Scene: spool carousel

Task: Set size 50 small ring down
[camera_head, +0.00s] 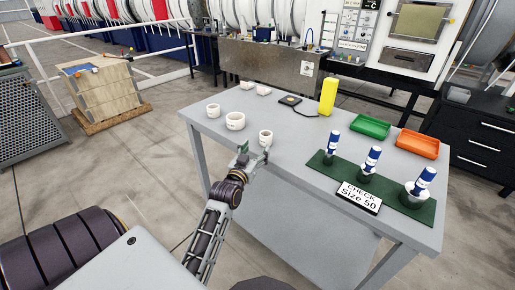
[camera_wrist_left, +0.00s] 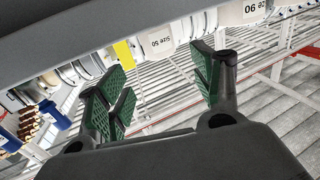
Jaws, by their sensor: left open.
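My left gripper (camera_head: 255,153) is open at the near edge of the grey table, and its spread green-padded fingers show in the left wrist view (camera_wrist_left: 165,88). A small white ring (camera_head: 266,136) stands on the table just beyond the fingertips. In the upside-down left wrist view, a white ring (camera_wrist_left: 162,41) labelled Size 50 lies in the gap's direction, and nothing is gripped. Whether a finger touches the ring cannot be told. A larger white ring (camera_head: 235,121) stands to its left; it appears labelled 90 in the left wrist view (camera_wrist_left: 257,9). My right gripper is not in view.
On the table (camera_head: 300,150) are a third ring (camera_head: 213,110), a yellow block (camera_head: 327,97), a green tray (camera_head: 370,126) and an orange tray (camera_head: 417,144). A green mat (camera_head: 340,171) holds blue-topped posts behind a "CHECK Size 50" sign (camera_head: 359,197).

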